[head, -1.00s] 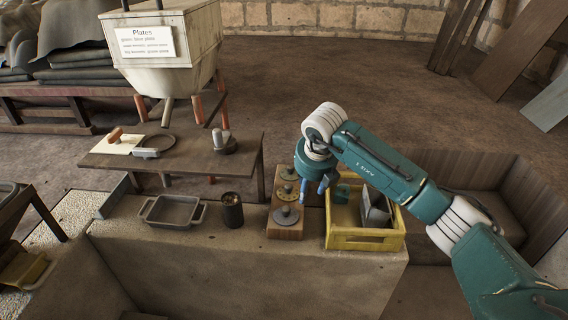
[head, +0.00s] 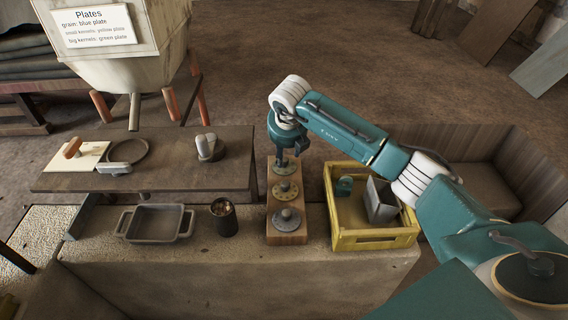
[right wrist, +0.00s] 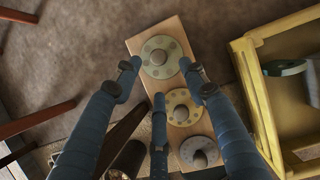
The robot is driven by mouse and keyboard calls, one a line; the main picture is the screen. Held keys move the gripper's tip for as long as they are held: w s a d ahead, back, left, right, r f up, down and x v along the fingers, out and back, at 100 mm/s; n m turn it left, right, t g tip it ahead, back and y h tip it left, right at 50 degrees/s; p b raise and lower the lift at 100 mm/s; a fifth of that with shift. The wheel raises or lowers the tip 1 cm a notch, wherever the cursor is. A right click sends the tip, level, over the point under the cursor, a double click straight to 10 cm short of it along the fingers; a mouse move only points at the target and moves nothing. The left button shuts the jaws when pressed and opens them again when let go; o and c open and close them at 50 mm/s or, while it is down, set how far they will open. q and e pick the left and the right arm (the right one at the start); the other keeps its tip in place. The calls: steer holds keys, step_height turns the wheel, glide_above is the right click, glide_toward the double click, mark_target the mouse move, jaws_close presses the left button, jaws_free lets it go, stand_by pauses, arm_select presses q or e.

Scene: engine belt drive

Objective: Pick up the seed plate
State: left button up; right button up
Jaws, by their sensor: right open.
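Three round seed plates with knobs lie in a row on a wooden board (head: 287,239). The near one is a grey-blue plate (head: 287,219), the middle one a yellow plate (head: 285,191). The far one, a pale green plate (head: 279,168), is partly covered by my gripper in the head view. The right wrist view shows the green plate (right wrist: 160,57), yellow plate (right wrist: 182,107) and grey-blue plate (right wrist: 199,152) clearly. My right gripper (head: 289,155) is open and empty, pointing down over the far end of the board, its fingers spread around the green plate in the wrist view. My left gripper is out of view.
A yellow crate (head: 375,239) with a grey metal container (head: 382,202) and a green part (head: 344,186) stands right of the board. A dark cup (head: 224,219) and a grey tray (head: 155,224) stand left. A hopper (head: 115,55) with a plate sign rises behind a wooden table (head: 80,181).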

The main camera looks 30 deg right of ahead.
mark_target(285, 159)
steer(key=shift+w+f, duration=0.2)
steer(key=shift+f, duration=0.15)
steer(key=p+x, duration=0.1)
steer(key=x, duration=0.3)
steer(key=shift+w+d+f, duration=0.1)
steer(key=shift+w+d, duration=0.1)
steer(key=shift+d, duration=0.05)
steer(key=shift+w+f, duration=0.1)
steer(key=shift+f, duration=0.15)
steer(key=shift+c, duration=1)
steer(key=c, duration=0.8)
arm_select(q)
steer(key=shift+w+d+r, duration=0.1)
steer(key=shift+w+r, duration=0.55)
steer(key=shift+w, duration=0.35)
arm_select(e)
jaws_close()
steer(key=shift+d+r, duration=0.1)
steer(key=shift+r, duration=0.05)
